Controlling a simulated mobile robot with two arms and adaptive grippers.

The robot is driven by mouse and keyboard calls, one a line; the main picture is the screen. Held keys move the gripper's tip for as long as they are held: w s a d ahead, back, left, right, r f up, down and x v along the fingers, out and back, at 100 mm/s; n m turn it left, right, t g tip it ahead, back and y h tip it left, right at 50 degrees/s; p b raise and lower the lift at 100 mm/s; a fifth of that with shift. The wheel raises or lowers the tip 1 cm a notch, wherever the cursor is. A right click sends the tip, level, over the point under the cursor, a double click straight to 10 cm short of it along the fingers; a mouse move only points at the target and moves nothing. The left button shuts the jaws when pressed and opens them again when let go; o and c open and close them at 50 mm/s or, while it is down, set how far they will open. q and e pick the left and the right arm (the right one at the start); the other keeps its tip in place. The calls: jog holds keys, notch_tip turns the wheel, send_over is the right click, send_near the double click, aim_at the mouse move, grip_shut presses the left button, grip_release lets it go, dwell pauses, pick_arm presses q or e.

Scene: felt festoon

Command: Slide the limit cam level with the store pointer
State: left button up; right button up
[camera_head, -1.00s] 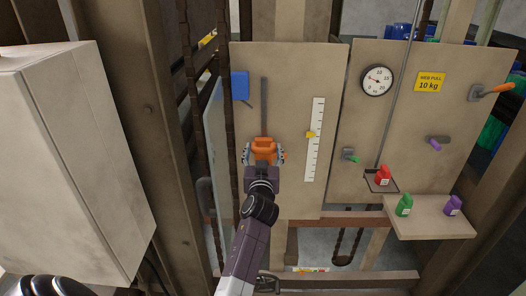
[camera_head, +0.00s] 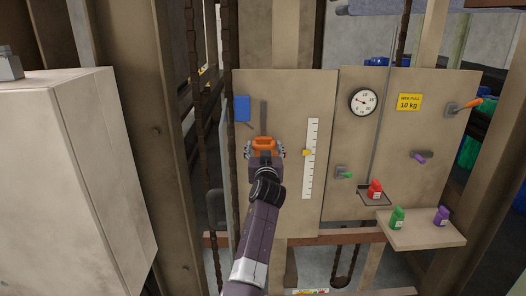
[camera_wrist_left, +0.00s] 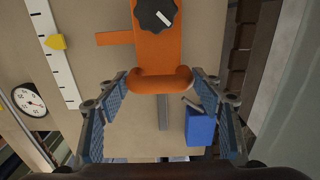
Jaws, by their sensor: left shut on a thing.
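The orange limit cam (camera_head: 263,142) sits on the dark vertical rail (camera_head: 264,112) of the left panel. My left gripper (camera_head: 264,151) is shut on the cam's handle. In the left wrist view, the cam (camera_wrist_left: 155,45) carries a black knob (camera_wrist_left: 156,14), and an orange strip (camera_wrist_left: 114,38) sticks out towards the scale. The yellow store pointer (camera_head: 307,153) stands on the white scale (camera_head: 311,180) to the right of the cam. In the left wrist view, the strip and the pointer (camera_wrist_left: 57,42) look about level. My right gripper is out of view.
A blue box (camera_head: 242,107) is fixed left of the rail. The right panel carries a round gauge (camera_head: 363,102), a yellow sign (camera_head: 408,102) and an orange-handled lever (camera_head: 466,106). Red (camera_head: 375,188), green (camera_head: 397,218) and purple (camera_head: 441,215) weights stand on shelves.

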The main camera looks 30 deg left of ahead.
pick_arm(q)
jog(key=o, duration=1.7)
jog(key=v, duration=0.7)
jog(key=shift+s+d, duration=0.2)
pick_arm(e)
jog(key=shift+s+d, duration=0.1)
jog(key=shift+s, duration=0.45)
